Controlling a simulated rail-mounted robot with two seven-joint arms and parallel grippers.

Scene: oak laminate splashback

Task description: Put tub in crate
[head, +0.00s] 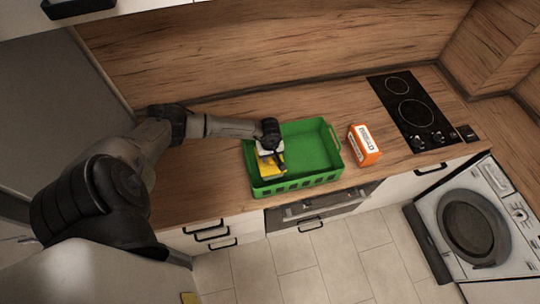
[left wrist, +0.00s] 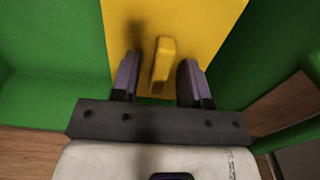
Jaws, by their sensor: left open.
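The green crate (head: 318,152) stands on the wooden counter. A yellow object (head: 273,185), which I take to be the tub, is inside the crate at its left end. My left gripper (head: 277,158) is over it, pointing down into the crate. In the left wrist view the yellow tub (left wrist: 205,22) has a raised yellow grip, which stands between the two open fingers (left wrist: 157,72), with gaps on both sides. The tub's underside is hidden, so I cannot tell whether it rests on the crate floor. My right gripper is not in view.
An orange and white box (head: 364,145) stands on the counter just right of the crate. A black hob (head: 411,110) lies beyond it. The right part of the crate is empty. The wooden splashback (head: 270,45) rises behind the counter.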

